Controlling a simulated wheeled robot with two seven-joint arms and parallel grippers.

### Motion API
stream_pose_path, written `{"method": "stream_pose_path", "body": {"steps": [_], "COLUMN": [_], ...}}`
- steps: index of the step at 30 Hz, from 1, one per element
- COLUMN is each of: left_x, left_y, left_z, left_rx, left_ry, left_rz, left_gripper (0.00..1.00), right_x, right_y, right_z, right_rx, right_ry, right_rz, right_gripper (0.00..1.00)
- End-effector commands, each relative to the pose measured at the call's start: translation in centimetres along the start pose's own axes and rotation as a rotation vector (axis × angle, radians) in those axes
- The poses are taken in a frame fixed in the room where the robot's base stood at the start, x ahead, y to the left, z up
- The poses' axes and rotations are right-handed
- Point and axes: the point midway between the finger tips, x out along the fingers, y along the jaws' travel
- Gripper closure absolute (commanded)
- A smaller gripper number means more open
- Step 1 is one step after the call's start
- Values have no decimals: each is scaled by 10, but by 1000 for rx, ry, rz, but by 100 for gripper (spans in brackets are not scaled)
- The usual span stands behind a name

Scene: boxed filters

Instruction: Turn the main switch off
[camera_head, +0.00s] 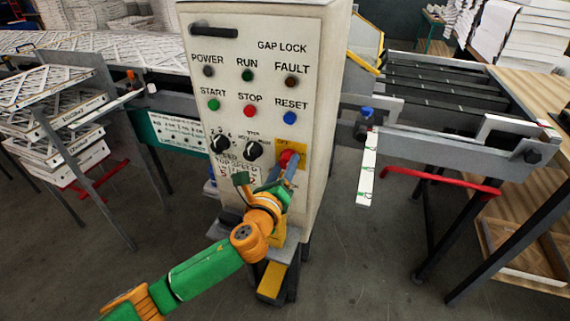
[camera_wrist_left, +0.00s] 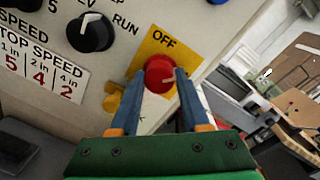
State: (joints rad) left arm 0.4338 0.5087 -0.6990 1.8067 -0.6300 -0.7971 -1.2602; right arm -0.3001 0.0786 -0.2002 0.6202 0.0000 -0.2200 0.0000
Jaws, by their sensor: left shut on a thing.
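The main switch is a red rotary knob (camera_head: 288,158) on a yellow plate (camera_head: 291,150), low on the right of the white control cabinet's front. The knob also shows in the left wrist view (camera_wrist_left: 160,74), under the word OFF on its plate (camera_wrist_left: 187,48). My left gripper (camera_head: 285,170) reaches up to the knob from below. In the left wrist view its two blue fingers (camera_wrist_left: 158,84) stand on either side of the knob and are shut on it. My right gripper is in neither view.
The white control cabinet (camera_head: 325,90) carries buttons and two black selector knobs (camera_head: 254,149) left of the switch. A conveyor (camera_head: 430,100) with a red bar (camera_head: 440,183) stands to the right. Stacked filters (camera_head: 50,130) stand on the left. Grey floor (camera_head: 370,260) is free in front.

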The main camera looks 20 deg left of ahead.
Motion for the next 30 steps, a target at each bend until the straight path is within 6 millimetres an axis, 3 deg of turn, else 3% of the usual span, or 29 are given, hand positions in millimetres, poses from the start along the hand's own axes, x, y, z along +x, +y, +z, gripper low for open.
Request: {"method": "stream_pose_path", "body": {"steps": [30], "left_x": [0], "left_y": [1], "left_z": [2], "left_rx": [-904], "left_ry": [52], "left_rz": [9], "left_gripper": [100], "right_x": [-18], "right_y": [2], "right_z": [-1], "right_rx": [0], "right_ry": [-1], "right_rz": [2], "right_gripper": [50]}}
